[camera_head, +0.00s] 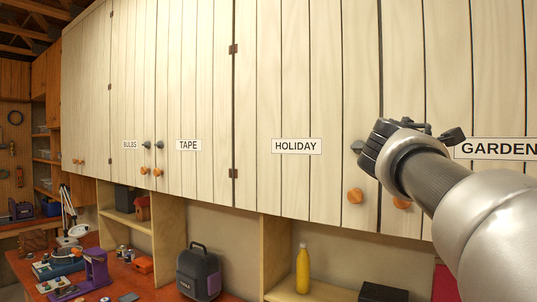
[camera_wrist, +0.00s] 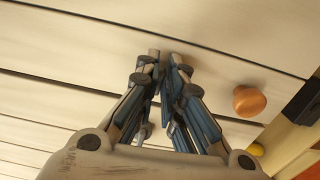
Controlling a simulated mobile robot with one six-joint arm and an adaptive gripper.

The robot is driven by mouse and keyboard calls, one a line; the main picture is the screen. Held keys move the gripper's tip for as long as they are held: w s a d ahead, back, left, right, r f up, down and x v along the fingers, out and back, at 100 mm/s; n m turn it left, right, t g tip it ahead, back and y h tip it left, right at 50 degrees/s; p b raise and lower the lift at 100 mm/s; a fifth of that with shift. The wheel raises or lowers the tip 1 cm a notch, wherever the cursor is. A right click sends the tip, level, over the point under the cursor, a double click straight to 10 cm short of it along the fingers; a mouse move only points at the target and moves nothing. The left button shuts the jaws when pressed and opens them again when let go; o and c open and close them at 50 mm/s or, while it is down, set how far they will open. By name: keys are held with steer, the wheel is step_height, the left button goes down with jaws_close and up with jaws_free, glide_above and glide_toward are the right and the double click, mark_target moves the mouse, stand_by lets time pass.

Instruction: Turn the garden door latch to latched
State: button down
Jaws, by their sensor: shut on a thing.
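The garden door (camera_head: 450,60) is a pale planked cabinet door with a GARDEN label (camera_head: 495,148), partly cut off at the right. An orange knob (camera_head: 402,203) sits low on it, and the knob also shows in the wrist view (camera_wrist: 249,101). My gripper (camera_head: 373,150) is at the door's left edge, above that knob. In the wrist view its fingertips (camera_wrist: 166,56) are close together against the pale door. The garden latch is hidden behind and between the fingers, so its angle cannot be seen.
The holiday door (camera_head: 290,60) is directly left, with its own dark latch (camera_head: 357,147) and orange knob (camera_head: 355,195) close to my gripper. Below are a yellow bottle (camera_head: 302,270), a dark case (camera_head: 198,272) and a black box (camera_head: 384,292).

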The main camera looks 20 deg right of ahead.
steer(key=shift+m, duration=0.3)
steer(key=c, duration=1.7)
jaws_free()
steer(key=v, duration=1.2)
steer(key=shift+s, duration=0.1)
